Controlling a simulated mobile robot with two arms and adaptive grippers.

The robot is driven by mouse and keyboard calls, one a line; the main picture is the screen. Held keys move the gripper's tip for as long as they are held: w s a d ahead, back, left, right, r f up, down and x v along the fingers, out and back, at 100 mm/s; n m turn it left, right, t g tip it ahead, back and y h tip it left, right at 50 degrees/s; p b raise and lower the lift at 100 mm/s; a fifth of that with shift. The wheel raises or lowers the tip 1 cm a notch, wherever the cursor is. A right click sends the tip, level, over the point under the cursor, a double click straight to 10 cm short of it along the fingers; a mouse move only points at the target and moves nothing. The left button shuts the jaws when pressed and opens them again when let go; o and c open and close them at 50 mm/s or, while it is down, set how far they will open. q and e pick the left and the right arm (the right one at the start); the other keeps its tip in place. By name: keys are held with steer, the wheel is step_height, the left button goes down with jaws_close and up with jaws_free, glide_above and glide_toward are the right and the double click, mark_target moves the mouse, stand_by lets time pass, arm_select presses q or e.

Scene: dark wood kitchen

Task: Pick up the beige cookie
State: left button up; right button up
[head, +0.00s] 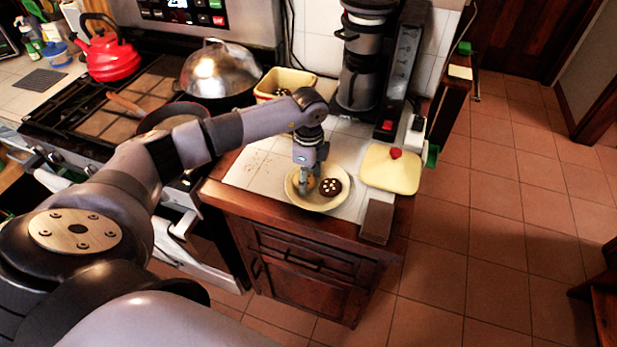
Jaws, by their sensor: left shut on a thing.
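A yellow plate (318,203) sits on the tiled counter right of the stove. A dark brown cookie with pale spots (331,187) lies on the plate's right side. The beige cookie (309,182) is at the plate's left side, largely hidden by my gripper. My left gripper (304,190) points down over the plate and is shut on the beige cookie. Whether the cookie is clear of the plate cannot be told. My right gripper is not in view.
A yellow lid with a red knob (390,170) lies right of the plate, and a yellow container (285,83) stands behind. A coffee maker (362,60) stands at the back. A small dark block (377,221) is at the counter's front right corner. The stove holds a red kettle (108,55) and a domed pan (217,70).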

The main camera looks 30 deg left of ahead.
mark_target(308, 180)
arm_select(q)
step_height(308, 180, up, 20)
steer(key=b, duration=0.3)
steer(key=shift+w+f, duration=0.15)
steer(key=shift+f, duration=0.05)
